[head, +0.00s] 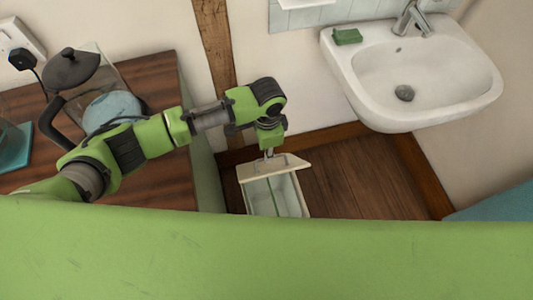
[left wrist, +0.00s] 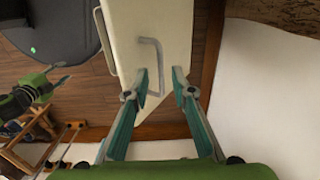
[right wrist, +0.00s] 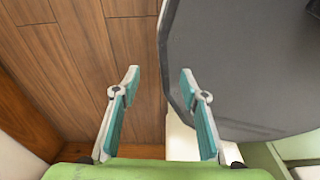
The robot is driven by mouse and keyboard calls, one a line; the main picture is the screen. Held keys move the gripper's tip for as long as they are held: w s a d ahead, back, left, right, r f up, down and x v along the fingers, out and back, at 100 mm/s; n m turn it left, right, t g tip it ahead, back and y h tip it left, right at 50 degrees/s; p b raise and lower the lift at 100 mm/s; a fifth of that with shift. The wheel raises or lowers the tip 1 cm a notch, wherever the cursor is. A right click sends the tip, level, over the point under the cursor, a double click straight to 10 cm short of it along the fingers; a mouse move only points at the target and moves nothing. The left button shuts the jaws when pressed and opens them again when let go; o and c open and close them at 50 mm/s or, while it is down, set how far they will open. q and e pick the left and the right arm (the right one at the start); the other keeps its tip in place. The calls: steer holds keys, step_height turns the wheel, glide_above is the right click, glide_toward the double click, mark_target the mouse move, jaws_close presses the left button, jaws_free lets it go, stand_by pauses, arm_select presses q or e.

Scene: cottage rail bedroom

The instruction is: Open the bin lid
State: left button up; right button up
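The bin (head: 290,195) stands on the floor below the sink, a pale box with a cream lid (head: 274,168). The lid carries a grey bar handle (left wrist: 152,42). My left gripper (left wrist: 161,82) is open close to the lid, and the near end of the handle lies between its fingertips; I cannot tell whether they touch it. In the head view my left arm reaches down to the lid, its fingers (head: 268,154) small. My right gripper (right wrist: 160,82) is open and empty above the floor. Much of the bin's lower part is hidden by my green body.
A wooden counter (head: 150,80) with a glass kettle (head: 90,75) lies at the left under my left arm. A white sink (head: 425,80) with a green sponge (head: 347,37) hangs on the wall at the right. Bare wooden floor (head: 350,180) lies right of the bin.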

arm_select(q)
step_height(320, 180, down, 2)
steer(key=shift+f, duration=0.55)
arm_select(e)
steer(key=shift+w+a+f, duration=0.1)
steer(key=shift+w+a, duration=0.15)
steer(key=shift+a, duration=0.45)
arm_select(q)
steer(key=shift+c, duration=0.3)
